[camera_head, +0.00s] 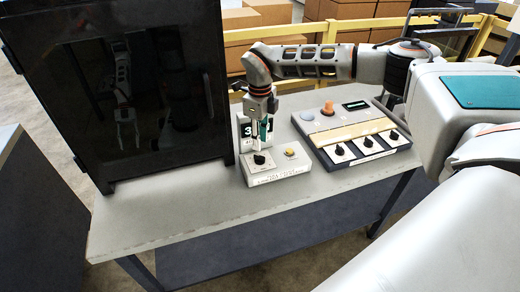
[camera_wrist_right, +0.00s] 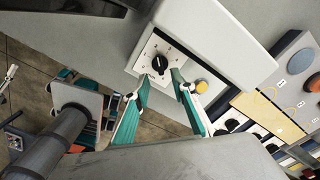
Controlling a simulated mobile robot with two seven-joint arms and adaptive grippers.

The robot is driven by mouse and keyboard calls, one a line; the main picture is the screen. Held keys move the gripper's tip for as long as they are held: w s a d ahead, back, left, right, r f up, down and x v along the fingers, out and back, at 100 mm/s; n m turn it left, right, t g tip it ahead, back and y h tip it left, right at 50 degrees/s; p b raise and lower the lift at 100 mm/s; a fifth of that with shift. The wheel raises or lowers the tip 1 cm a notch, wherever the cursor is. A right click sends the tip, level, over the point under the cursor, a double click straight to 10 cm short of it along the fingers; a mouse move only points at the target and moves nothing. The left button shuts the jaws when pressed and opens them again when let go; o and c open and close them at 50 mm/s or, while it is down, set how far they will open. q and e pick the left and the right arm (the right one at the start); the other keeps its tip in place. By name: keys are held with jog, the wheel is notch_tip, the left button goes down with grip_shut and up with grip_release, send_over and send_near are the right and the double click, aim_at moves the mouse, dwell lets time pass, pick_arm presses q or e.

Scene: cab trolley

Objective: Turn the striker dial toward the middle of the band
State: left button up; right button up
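A small light-grey box (camera_head: 280,173) stands on the table, with a black dial (camera_head: 259,160) and a yellow button (camera_head: 290,152) on top. Its front label is too small to read, so I take this dial as the striker dial. The dial also shows in the right wrist view (camera_wrist_right: 160,63) on a white plate with marks around it. My right gripper (camera_head: 259,146) points down just above the dial. In the right wrist view its two green-padded fingers (camera_wrist_right: 161,80) are apart, with nothing between them; the dial appears just beyond the tips. My left gripper is out of view.
A grey console (camera_head: 350,137) with a blue button, an orange knob and several black dials stands to the right. A number display (camera_head: 246,128) is partly behind my right gripper. A tall black cabinet (camera_head: 115,95) stands left. The table's front (camera_head: 200,222) is clear.

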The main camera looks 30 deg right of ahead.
aim_at(260, 156)
notch_tip(260, 156, up, 6)
jog(key=shift+f, duration=0.2)
jog(key=shift+s+f, duration=0.1)
dwell(0.5)
